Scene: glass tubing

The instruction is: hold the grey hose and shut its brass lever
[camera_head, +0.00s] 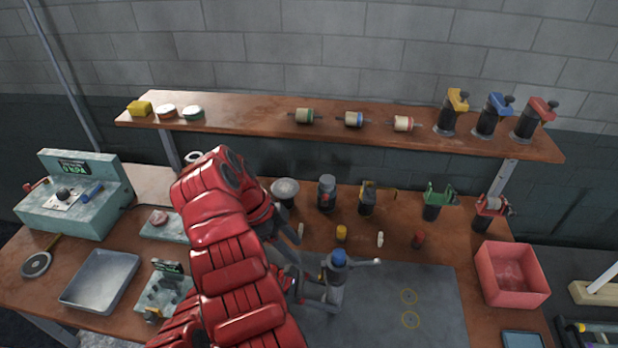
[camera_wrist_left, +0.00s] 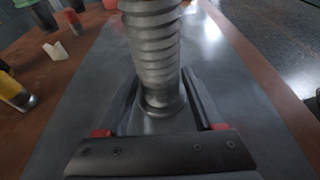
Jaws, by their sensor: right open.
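The grey ribbed hose (camera_wrist_left: 152,45) rises between the two dark fingers of my left gripper (camera_wrist_left: 160,85) in the left wrist view, with the fingertips against its sides. In the head view the grey hose (camera_head: 334,290) stands upright over the grey mat, topped by a blue part (camera_head: 339,258). A pale arm (camera_head: 366,262) sticks out to the right from its top; I cannot tell whether it is the brass lever. My left gripper (camera_head: 320,300) is low on the hose.
The grey mat (camera_head: 430,300) is mostly clear on the right. A yellow piece (camera_head: 341,233), a white piece (camera_head: 380,239) and a red piece (camera_head: 418,240) lie behind the hose. Black-based holders stand further back. A red bin (camera_head: 512,275) is at right, a metal tray (camera_head: 100,281) at left.

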